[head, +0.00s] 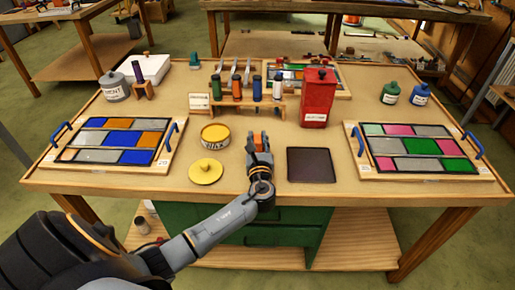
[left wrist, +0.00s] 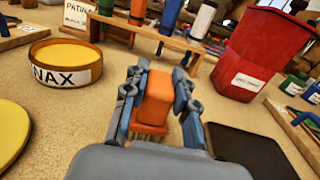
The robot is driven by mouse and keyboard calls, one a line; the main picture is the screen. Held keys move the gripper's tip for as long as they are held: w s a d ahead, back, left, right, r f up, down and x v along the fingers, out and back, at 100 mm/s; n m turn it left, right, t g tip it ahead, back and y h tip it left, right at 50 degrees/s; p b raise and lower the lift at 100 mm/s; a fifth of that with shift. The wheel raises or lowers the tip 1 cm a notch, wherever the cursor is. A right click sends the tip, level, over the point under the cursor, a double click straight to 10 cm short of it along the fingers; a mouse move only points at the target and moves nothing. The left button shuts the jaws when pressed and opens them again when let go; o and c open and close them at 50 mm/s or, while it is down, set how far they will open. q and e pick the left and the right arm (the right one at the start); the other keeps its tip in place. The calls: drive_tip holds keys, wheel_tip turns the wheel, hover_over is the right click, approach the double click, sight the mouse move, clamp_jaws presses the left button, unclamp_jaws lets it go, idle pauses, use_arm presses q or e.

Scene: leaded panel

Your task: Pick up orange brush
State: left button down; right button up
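The orange brush (left wrist: 157,98) is a block with pale bristles underneath, between the two fingers of my left gripper (left wrist: 160,105) in the left wrist view. The fingers look pressed against both its sides. In the head view my left gripper (head: 260,152) is over the front middle of the table, with the orange of the brush (head: 258,138) showing between its fingers. I cannot tell whether the bristles touch the table. My right gripper is not in view.
An open yellow wax tin (head: 215,135) and its lid (head: 205,171) lie left of the gripper. A dark square pad (head: 311,165) lies right. Behind stand a bottle rack (head: 248,106) and red canister (head: 318,98). Glass panels (head: 115,141) (head: 420,148) flank both sides.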

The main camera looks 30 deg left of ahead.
use_arm(q)
drive_tip(key=shift+r, duration=0.45)
wheel_tip(320, 180, up, 3)
drive_tip(key=shift+s+d+f, duration=0.1)
drive_tip(key=shift+s, duration=0.05)
drive_tip(key=s+d+r, duration=0.6)
drive_tip(key=s+r, duration=0.3)
drive_tip(key=s, duration=0.3)
drive_tip(key=shift+d+r, duration=0.15)
drive_tip(key=shift+d, duration=0.2)
